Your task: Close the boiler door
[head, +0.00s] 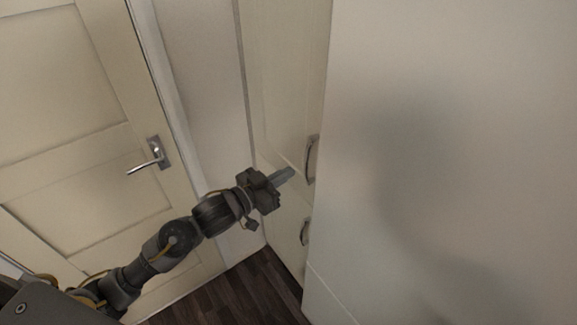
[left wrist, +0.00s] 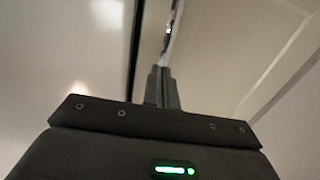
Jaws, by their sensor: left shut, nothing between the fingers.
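A tall cream cabinet door (head: 285,85), which I take to be the boiler door, stands in the middle of the head view, seen at a steep angle. Its metal handle (head: 310,160) is near its right edge. My left gripper (head: 286,175) is shut and empty, with its fingertips just left of the handle's lower end. I cannot tell whether they touch the door. In the left wrist view the shut fingers (left wrist: 162,86) point up towards a shiny handle (left wrist: 171,28), beside a dark vertical gap. How far the door stands open is unclear. My right gripper is out of view.
A large plain white panel (head: 450,150) fills the right side. A panelled cream door with a lever handle (head: 150,158) stands at left. Some dark wood floor (head: 235,295) shows clear.

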